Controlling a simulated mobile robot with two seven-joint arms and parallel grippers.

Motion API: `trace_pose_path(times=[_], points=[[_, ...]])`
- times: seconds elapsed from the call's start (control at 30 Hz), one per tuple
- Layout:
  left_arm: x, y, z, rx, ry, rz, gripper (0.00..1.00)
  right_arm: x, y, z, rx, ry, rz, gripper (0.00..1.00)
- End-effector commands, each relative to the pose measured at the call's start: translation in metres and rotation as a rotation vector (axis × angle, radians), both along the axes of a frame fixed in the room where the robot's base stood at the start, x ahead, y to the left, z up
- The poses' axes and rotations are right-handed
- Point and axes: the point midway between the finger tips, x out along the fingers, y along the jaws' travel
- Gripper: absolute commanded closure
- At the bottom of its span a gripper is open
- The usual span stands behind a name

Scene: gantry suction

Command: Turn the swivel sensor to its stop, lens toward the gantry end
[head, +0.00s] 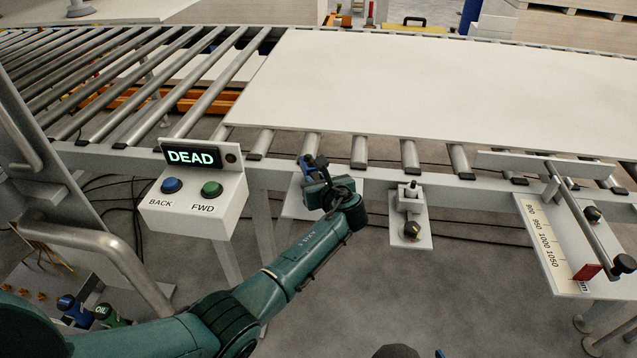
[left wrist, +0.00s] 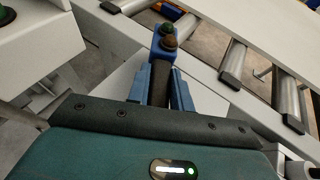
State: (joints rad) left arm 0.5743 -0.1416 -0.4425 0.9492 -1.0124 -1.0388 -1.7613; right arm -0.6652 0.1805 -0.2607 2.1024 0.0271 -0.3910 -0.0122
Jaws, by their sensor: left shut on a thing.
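The swivel sensor (head: 308,162) is a small blue body on a white bracket (head: 291,205) at the conveyor's front rail. In the left wrist view the blue sensor (left wrist: 157,43) shows a green and a brownish dome on its top. A dark stem or handle (left wrist: 160,86) runs from it toward my palm. My left gripper (head: 319,182) reaches it from the front; its blue fingers (left wrist: 160,84) are shut on the sensor, one on each side of the dark part. I cannot make out the lens or its direction. My right gripper is not in view.
A control box (head: 190,205) with a "DEAD" display and BACK and FWD buttons stands left of the sensor. A second bracket (head: 411,235) with a black knob is to the right. A large pale board (head: 450,85) lies on the rollers. A scale plate (head: 555,250) is far right.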

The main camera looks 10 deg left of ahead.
Motion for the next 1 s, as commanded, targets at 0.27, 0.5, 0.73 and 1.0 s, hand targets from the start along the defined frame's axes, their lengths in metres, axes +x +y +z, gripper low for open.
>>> trace_pose_path(times=[0.27,0.5,0.73,1.0], points=[[0.0011,0.0019,0.0008,0.003,-0.001,0.031,1.0,-0.0001,0.0022,-0.0001,0.005,-0.004,0.004,0.64],[0.0012,0.0023,0.001,0.003,-0.001,0.036,1.0,-0.0013,0.0023,-0.0003,0.006,-0.001,0.004,0.64],[0.0012,0.0023,0.0011,0.003,-0.002,0.035,1.0,-0.0026,0.0021,-0.0009,0.006,0.001,0.004,0.64],[0.001,0.0013,0.0006,0.001,0.0,0.033,0.56,-0.0023,0.0015,-0.0008,0.004,0.0,0.002,0.64]])
